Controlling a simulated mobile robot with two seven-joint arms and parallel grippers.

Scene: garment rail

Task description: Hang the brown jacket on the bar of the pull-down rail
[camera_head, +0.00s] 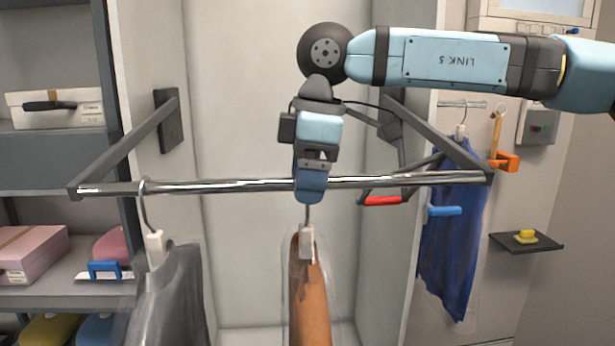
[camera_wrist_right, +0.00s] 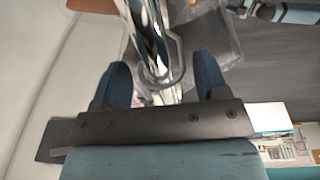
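The brown jacket (camera_head: 310,300) hangs upright in a clear cover below the middle of the bar (camera_head: 240,185). Its white hanger neck (camera_head: 307,243) and a short length of thin hook show under my right gripper (camera_head: 310,190). The gripper stands right at the bar and hides the hook's top, so I cannot tell whether it rests over the bar. In the right wrist view the two blue fingers (camera_wrist_right: 163,85) stand wide apart. The shiny bar (camera_wrist_right: 150,35) and a grey hook (camera_wrist_right: 177,58) show between and beyond them. My left gripper is out of view.
A grey jacket (camera_head: 170,300) hangs on the bar at the left. Side arms (camera_head: 135,145) carry the bar. A blue garment (camera_head: 450,230) hangs on the right wall near a small shelf (camera_head: 527,243). Shelves with boxes (camera_head: 35,250) stand at the left.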

